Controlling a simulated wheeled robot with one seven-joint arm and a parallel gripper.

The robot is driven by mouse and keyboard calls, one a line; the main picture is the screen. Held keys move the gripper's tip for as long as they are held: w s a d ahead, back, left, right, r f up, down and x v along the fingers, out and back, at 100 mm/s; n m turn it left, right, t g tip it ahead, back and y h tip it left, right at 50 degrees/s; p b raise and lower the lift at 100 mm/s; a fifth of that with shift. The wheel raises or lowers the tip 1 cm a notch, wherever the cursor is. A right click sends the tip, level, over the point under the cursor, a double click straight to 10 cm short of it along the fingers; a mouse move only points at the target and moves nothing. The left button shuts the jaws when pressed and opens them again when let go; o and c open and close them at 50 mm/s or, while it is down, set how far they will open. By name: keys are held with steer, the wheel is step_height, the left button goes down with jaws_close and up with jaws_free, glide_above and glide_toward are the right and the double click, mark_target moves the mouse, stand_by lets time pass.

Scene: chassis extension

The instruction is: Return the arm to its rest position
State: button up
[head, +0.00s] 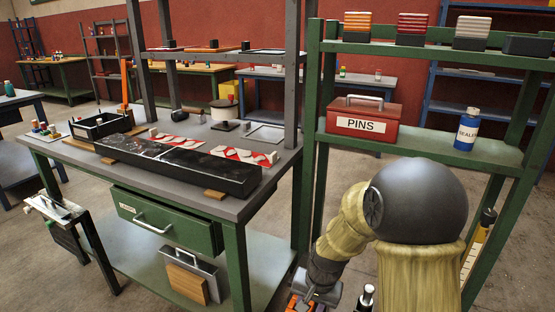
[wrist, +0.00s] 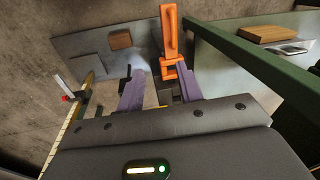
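My arm reaches down at the lower right of the head view, and my gripper (head: 312,300) is at the bottom edge, partly cut off. In the wrist view, the two purple fingers of my gripper (wrist: 158,85) stand apart. An orange, hook-shaped object (wrist: 171,40) shows beyond the fingertips. Its lower end overlaps the gap near the right finger, and I cannot tell whether it touches. No object is visibly clamped between the fingers.
A green-legged workbench (head: 229,208) with a long dark tray (head: 180,165) stands left of my arm. A green shelf (head: 395,148) holding a red PINS box (head: 362,125) and a blue SEALER bottle (head: 467,130) stands close behind my arm. Open floor (head: 60,255) lies at the lower left.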

steer(key=s+d+r+n+t+h, duration=0.1)
steer(key=s+d+r+n, duration=0.15)
steer(key=s, duration=0.35)
steer(key=s+d+r+n, duration=0.2)
steer(key=s+d+r, duration=0.2)
steer(key=s, duration=0.1)
steer(key=w+p+v, duration=0.3)
steer(key=p+v, duration=1.2)
steer(key=p, duration=0.1)
steer(key=w+a+r+p+v, duration=0.1)
steer(key=w+p+v, duration=0.2)
steer(key=p+v, duration=1.3)
steer(key=shift+r, duration=0.4)
steer(key=shift+d+m, duration=0.1)
steer(key=shift+m, duration=0.15)
steer(key=shift+c, duration=0.5)
